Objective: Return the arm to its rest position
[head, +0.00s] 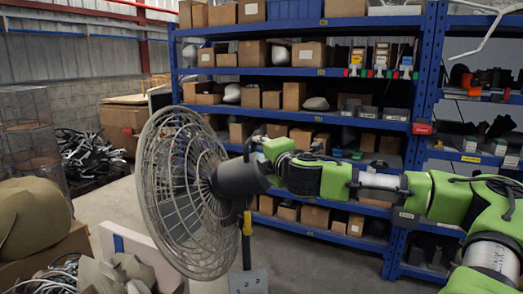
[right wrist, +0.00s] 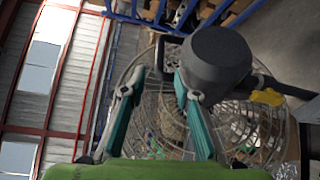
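My right arm (head: 335,180), green with grey joints, comes in from the right in the head view and stretches level across to the fan. My right gripper (head: 262,150) is at the arm's far end, by the fan's dark motor housing (head: 238,178). In the right wrist view the gripper's two teal fingers (right wrist: 158,82) stand well apart, with no object clearly held between them. The motor housing (right wrist: 218,62) shows just right of the right finger; I cannot tell whether they touch. My left gripper is not in view.
A large round wire-cage fan (head: 165,195) on a stand is close to the arm's end. Blue shelving (head: 300,72) full of boxes stands behind. A pile of metal parts (head: 88,155) lies at left. Grey floor (head: 335,265) is open in front of the shelves.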

